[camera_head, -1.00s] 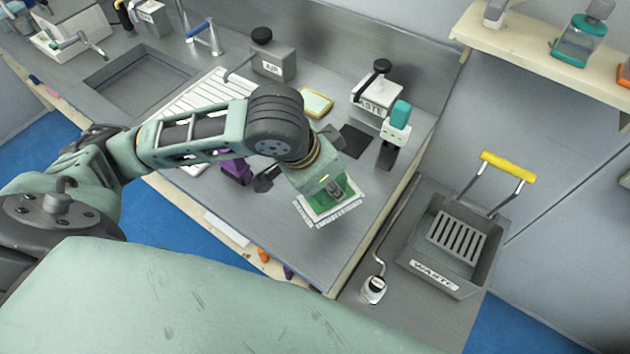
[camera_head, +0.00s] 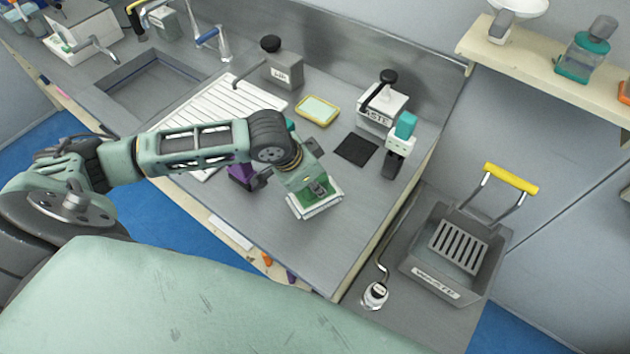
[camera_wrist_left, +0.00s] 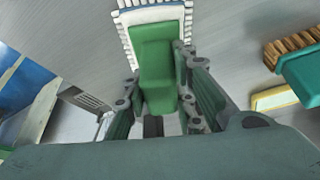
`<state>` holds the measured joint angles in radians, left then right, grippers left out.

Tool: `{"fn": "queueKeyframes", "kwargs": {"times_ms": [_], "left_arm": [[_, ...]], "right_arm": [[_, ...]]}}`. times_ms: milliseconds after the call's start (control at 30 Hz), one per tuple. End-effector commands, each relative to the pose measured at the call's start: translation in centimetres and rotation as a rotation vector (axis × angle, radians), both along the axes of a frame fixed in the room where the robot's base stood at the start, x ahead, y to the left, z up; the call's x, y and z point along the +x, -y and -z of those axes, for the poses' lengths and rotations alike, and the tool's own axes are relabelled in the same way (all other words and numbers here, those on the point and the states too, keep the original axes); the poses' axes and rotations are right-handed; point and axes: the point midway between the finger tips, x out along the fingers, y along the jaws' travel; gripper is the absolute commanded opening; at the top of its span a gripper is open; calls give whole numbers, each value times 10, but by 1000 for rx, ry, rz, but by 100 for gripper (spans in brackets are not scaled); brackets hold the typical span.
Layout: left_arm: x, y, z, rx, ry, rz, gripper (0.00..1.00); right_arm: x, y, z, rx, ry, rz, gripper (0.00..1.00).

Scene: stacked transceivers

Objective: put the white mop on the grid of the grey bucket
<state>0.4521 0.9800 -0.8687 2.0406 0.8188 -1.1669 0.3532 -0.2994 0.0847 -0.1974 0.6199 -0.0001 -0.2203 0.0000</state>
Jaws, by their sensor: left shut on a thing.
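The white mop (camera_head: 330,209), a flat white fringed pad with a green grip block, is over the grey counter at the centre of the head view. My left gripper (camera_head: 317,188) is shut on its green block. The white pad (camera_wrist_left: 157,12) is at the top of the left wrist view, with the green block (camera_wrist_left: 157,65) between the fingers. I cannot tell if the pad touches the counter. The grey bucket (camera_head: 405,262) with a slatted grid (camera_head: 459,247) and yellow handle (camera_head: 511,178) stands at right, apart from the mop. My right gripper is out of view.
The counter's right edge (camera_head: 385,235) lies between mop and bucket. A white-capped bottle with a bent tube (camera_head: 375,295) stands beside the bucket. A WASTE container (camera_head: 383,105), yellow-rimmed tray (camera_head: 334,114), black mat (camera_head: 355,150) and purple object (camera_head: 243,178) are on the counter.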

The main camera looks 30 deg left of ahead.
Motion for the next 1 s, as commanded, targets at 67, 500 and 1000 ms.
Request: {"fn": "queueKeyframes", "kwargs": {"times_ms": [67,500,1000], "left_arm": [[0,0,0,-1,1,0,4],[0,0,2,-1,0,0,43],[-9,-6,-26,0,3,1,43]], "right_arm": [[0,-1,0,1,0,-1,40],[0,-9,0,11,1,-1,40],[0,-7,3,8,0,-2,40]]}}
